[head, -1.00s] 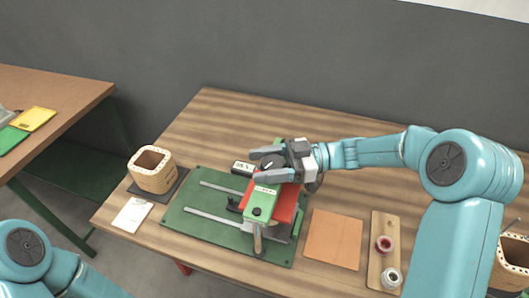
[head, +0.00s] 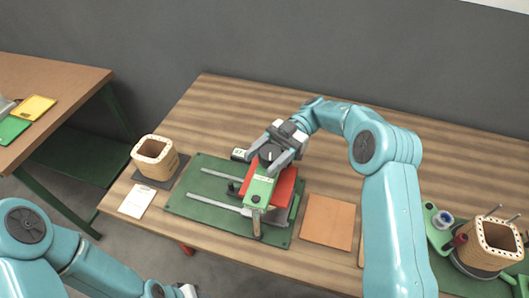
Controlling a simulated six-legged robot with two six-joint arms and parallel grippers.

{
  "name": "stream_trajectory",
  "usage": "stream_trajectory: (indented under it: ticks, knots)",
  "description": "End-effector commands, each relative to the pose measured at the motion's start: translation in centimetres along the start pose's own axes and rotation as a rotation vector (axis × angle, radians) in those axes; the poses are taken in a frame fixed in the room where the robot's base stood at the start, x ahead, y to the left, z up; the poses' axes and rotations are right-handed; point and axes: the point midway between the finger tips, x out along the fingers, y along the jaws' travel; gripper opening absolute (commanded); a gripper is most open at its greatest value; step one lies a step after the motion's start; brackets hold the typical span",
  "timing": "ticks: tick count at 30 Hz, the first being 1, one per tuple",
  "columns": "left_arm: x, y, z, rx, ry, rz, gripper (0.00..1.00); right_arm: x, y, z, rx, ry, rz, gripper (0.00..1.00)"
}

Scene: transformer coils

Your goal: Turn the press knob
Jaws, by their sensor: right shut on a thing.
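The press (head: 259,191) has a green body with a red block (head: 284,188) beside it, and stands on a green base plate (head: 190,205) with two metal rails. Its dark round knob (head: 269,153) with a white mark is at the far end of the green body. My right gripper (head: 272,163) reaches down from behind, one finger on each side of the knob, and is shut on it. My left arm is at the bottom left; only a small grey part of its gripper (head: 187,291) shows at the bottom edge, fingers not clear.
A wooden coil frame (head: 154,152) stands on a dark mat at the left, near a white card (head: 137,201). An orange-brown pad (head: 328,222) lies right of the press. Another coil frame (head: 493,240) stands on a green fixture at the far right. A second table (head: 60,85) is at left.

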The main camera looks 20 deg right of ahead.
Motion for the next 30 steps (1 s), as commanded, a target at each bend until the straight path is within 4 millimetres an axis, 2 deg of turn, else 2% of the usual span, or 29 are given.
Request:
stream_trajectory:
  ticks: [15,16,17,18,30]
  knots:
    - [-0.22,0.08,0.00,0.000,0.000,0.000,0.43,0.05,-0.01,-0.08,-0.003,0.003,-0.020,0.29]
    - [-0.22,0.08,0.00,0.000,0.000,0.000,0.43,0.05,-0.01,-0.08,-0.003,0.003,-0.020,0.66]
    - [-0.22,0.08,0.00,0.000,0.000,0.000,0.43,0.05,0.00,-0.08,-0.003,0.003,-0.020,0.75]
    - [-0.22,0.08,0.00,0.000,0.000,0.000,0.43,0.05,0.00,-0.08,-0.003,0.002,-0.020,0.80]
    - [-0.22,0.08,0.00,0.000,0.000,0.000,0.43,0.02,-0.01,-0.03,-0.001,0.001,-0.019,0.80]
